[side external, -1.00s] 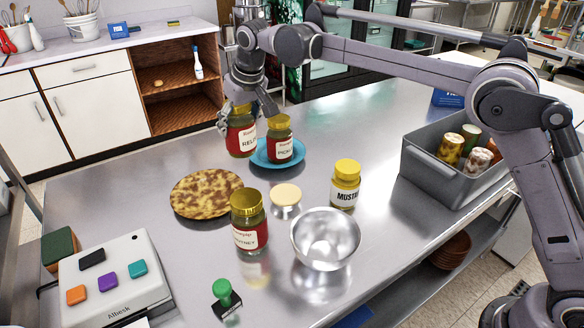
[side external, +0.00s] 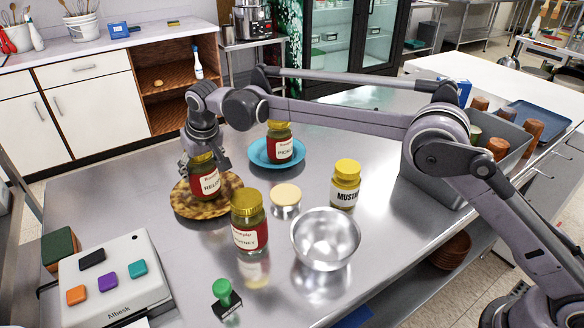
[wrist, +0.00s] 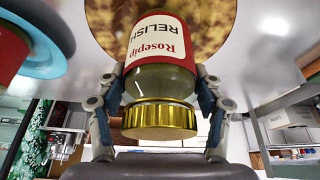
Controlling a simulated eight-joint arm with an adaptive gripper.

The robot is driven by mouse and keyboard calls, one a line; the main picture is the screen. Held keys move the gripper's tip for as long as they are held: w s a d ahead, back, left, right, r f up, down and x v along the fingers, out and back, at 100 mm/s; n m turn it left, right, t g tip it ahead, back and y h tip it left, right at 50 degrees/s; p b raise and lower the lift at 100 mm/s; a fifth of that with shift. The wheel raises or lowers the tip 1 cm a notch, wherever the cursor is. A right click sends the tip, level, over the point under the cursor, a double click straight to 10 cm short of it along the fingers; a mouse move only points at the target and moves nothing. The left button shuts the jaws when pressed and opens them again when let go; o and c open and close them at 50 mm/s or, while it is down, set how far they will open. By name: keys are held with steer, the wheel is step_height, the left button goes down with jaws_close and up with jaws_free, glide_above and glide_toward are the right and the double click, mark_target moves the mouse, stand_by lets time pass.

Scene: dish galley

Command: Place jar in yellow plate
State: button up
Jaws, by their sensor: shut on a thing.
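The relish jar (side external: 207,182), with a red label and gold lid, is over the mottled yellow-brown plate (side external: 184,203). My gripper (side external: 205,160) is shut around the jar near its lid from above. In the wrist view the jar (wrist: 160,82) sits between both fingers of my gripper (wrist: 160,92), with the plate (wrist: 102,20) beyond its base. The jar looks nearly upright. I cannot tell whether its base touches the plate.
A blue plate (side external: 256,154) holds a pickle jar (side external: 280,148). A chutney jar (side external: 250,222), a small cream-lidded container (side external: 286,198), a mustard jar (side external: 345,185) and a metal bowl (side external: 325,240) stand to the right and front. A grey bin (side external: 432,175) is at right.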

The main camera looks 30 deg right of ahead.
steer(key=shift+f, duration=0.45)
steer(key=shift+f, duration=0.15)
steer(key=o, duration=1.6)
steer(key=shift+o, duration=0.2)
